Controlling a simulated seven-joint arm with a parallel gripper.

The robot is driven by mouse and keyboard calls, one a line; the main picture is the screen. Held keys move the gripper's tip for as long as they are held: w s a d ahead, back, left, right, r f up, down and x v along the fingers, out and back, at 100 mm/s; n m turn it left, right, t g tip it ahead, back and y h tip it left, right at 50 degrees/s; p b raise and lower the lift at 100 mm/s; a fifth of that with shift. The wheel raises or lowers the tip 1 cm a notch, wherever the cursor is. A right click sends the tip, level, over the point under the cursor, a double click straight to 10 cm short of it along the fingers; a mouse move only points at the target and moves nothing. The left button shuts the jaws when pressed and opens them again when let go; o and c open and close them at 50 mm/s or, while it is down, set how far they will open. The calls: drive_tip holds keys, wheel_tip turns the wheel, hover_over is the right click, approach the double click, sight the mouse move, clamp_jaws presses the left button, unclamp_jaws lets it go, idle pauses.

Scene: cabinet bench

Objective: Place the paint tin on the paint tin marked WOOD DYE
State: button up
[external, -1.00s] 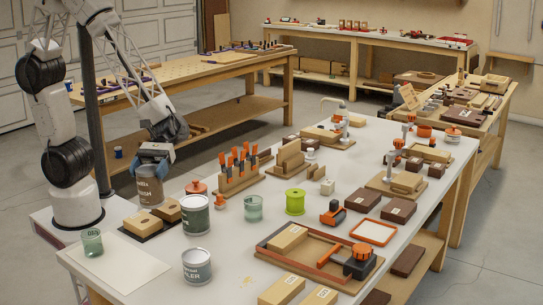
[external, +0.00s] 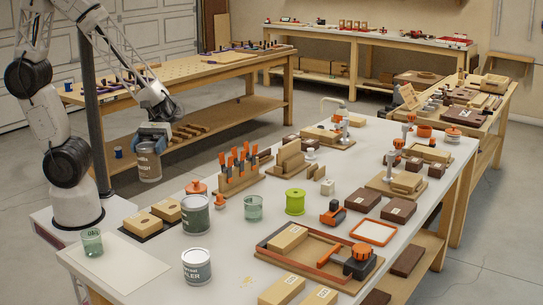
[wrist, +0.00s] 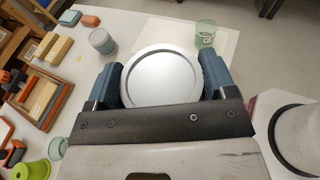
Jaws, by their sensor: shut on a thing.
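My gripper (external: 152,137) is shut on a grey paint tin (external: 149,162) whose partly readable label ends in "NISH". It holds the tin upright, raised near the bench's left edge, behind the wooden blocks. In the wrist view its round silver lid (wrist: 160,75) sits between the two blue fingers. A dark green tin (external: 195,214) with a pale label stands on the bench, right of the blocks; its wording is too small to read. A grey-white tin (external: 197,266) with lettering ending in "ALER" stands nearer the camera. No label clearly reads WOOD DYE.
Two wooden blocks (external: 166,209) lie on a dark board left of the green tin. One glass (external: 253,209) stands to its right, another (external: 92,242) at the bench's near left. An orange-lidded jar (external: 196,188) and a clamp rack (external: 238,172) stand behind it.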

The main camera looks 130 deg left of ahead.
drive_tip(key=shift+s+a+r, duration=0.1)
drive_tip(key=shift+s+a, duration=0.2)
drive_tip(key=shift+s, duration=0.25)
drive_tip(key=w+a, duration=0.2)
drive_tip(key=w, duration=0.5)
drive_tip(key=w+a+f, duration=0.1)
drive_tip(key=w, duration=0.7)
drive_tip(key=shift+w+a+f, duration=0.25)
drive_tip(key=shift+w+a, duration=0.05)
drive_tip(key=shift+a, duration=0.05)
drive_tip(key=shift+f, duration=1.75)
drive_tip(key=shift+f, duration=0.2)
drive_tip(key=o, duration=1.6)
drive_tip(key=shift+o, duration=0.2)
